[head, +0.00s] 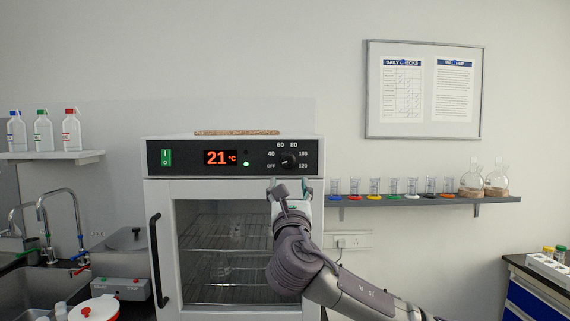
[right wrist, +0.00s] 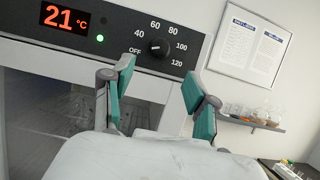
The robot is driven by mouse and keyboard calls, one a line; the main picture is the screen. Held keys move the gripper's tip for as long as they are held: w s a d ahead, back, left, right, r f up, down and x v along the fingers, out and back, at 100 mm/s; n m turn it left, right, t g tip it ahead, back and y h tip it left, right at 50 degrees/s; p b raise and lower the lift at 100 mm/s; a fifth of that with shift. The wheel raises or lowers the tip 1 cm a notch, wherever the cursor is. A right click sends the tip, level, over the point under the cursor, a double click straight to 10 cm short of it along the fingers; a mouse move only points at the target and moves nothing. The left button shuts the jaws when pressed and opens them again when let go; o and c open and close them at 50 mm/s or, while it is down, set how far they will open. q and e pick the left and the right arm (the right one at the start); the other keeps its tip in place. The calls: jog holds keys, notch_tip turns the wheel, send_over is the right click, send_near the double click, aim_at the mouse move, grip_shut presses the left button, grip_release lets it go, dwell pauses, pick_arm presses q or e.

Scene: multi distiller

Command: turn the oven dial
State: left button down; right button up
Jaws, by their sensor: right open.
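The oven (head: 162,235) stands in the middle of the head view, with a black control panel across its top. Its black dial (head: 288,161) is at the right of the panel, ringed by OFF, 40, 60, 80, 100 and 120. The dial (right wrist: 158,48) also shows in the right wrist view, ahead of and between the fingers. The display (head: 220,157) reads 21 °C beside a lit green light. My right gripper (head: 290,187) is open and empty, just below the dial and apart from it. Its teal finger pads (right wrist: 158,95) show in the right wrist view. My left gripper is not in view.
A door handle (head: 156,260) runs down the oven's left side. A wall shelf (head: 430,201) with beakers and flasks is to the right. A sink (head: 50,290) with taps is at the left.

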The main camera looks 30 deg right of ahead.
aim_at(288, 162)
jog(key=p+x, duration=0.2)
jog(key=x, duration=0.6)
jog(key=shift+w, duration=0.1)
jog(key=shift+w+d+r, duration=0.25)
jog(key=shift+w+d, duration=0.1)
jog(key=shift+w, duration=0.15)
grip_shut()
